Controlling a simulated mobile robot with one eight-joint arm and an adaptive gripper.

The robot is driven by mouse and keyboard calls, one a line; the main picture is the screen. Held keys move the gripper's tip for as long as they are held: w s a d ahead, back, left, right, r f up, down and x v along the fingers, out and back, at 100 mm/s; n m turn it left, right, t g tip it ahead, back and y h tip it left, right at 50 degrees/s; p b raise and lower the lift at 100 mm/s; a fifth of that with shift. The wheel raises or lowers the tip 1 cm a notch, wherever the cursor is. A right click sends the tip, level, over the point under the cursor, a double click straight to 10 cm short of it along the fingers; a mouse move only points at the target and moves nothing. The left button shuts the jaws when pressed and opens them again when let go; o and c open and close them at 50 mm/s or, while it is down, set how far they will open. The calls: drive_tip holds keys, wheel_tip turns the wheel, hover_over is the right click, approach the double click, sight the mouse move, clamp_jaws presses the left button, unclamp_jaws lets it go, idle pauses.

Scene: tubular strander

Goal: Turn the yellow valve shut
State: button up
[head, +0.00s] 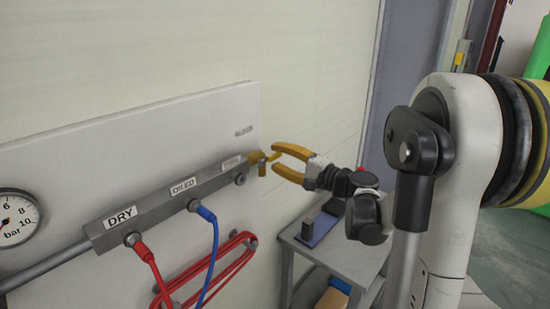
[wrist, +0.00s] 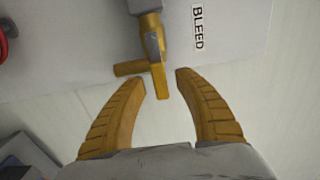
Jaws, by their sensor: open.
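The yellow valve (head: 256,157) sits at the right end of the grey manifold bar in the head view. In the wrist view its brass body (wrist: 151,24) is at the top, with a yellow lever (wrist: 159,80) pointing down towards my gripper and a short brass stub (wrist: 130,68) pointing left. My gripper (head: 278,158) is open, its yellow fingers facing the valve from the right. In the wrist view the lever's end lies between the fingertips of my gripper (wrist: 162,80), close to the left one. I cannot tell whether they touch.
The manifold bar (head: 155,207) on a pale wall panel (head: 130,130) carries DRY and OILED labels, with red (head: 150,265) and blue (head: 212,250) hoses below. A gauge (head: 14,217) is at left. A small grey table (head: 335,250) stands below my arm. A BLEED label (wrist: 198,27) is beside the valve.

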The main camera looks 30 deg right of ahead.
drive_tip(key=shift+w+a, duration=0.25)
drive_tip(key=shift+w, duration=0.3)
clamp_jaws()
